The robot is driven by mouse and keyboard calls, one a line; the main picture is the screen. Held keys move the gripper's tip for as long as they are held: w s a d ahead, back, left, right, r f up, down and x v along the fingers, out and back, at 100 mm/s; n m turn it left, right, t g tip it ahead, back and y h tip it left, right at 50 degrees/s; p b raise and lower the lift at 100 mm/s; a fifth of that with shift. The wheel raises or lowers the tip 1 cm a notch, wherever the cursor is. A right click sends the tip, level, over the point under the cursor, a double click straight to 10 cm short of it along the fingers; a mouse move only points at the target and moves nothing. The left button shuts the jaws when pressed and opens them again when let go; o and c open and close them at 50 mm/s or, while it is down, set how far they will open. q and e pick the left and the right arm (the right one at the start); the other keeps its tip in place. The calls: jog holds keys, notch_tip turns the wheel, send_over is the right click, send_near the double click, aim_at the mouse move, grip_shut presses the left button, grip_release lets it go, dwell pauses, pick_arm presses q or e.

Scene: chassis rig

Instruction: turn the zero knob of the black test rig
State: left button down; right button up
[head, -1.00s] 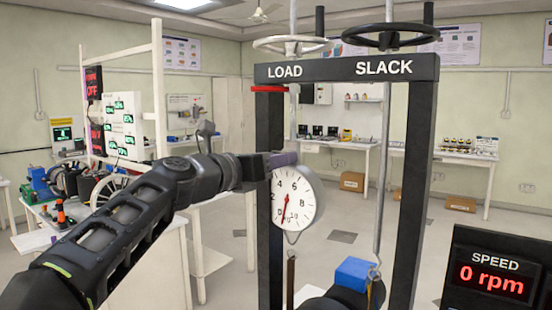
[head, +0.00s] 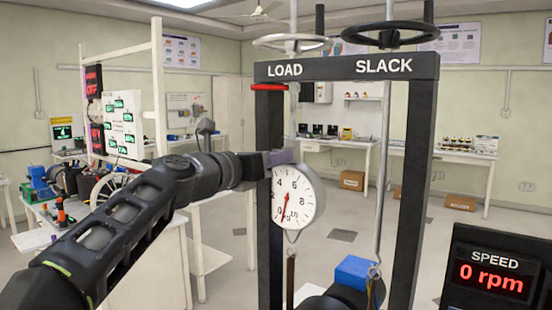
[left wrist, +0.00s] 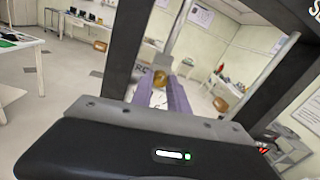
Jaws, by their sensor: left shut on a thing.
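The black test rig (head: 345,70) is an upright frame with LOAD and SLACK lettered on its top beam. A round white dial (head: 305,197) with a red needle hangs inside it by the left post; the needle points down. My left gripper (head: 284,157) is at the dial's upper edge, its purple fingers hiding the knob in the head view. In the left wrist view a small brass-coloured knob (left wrist: 158,79) shows between the fingers, and the gripper is shut on it. My right gripper is not in view.
Two handwheels (head: 398,36) top the rig. A blue block (head: 354,271) sits low between the posts. A speed display (head: 493,279) reading 0 rpm stands at lower right. A white bench and rack (head: 158,90) stand behind my left arm.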

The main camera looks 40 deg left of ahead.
pick_arm(q)
jog(key=m, duration=0.5)
jog(key=shift+p, duration=0.4)
jog(key=c, duration=1.3)
grip_release()
jog(key=s+b, duration=0.1)
jog(key=s, duration=0.6)
jog(key=shift+s+a+r, duration=0.1)
jog(key=shift+s+r, duration=0.05)
jog(key=shift+s, duration=0.25)
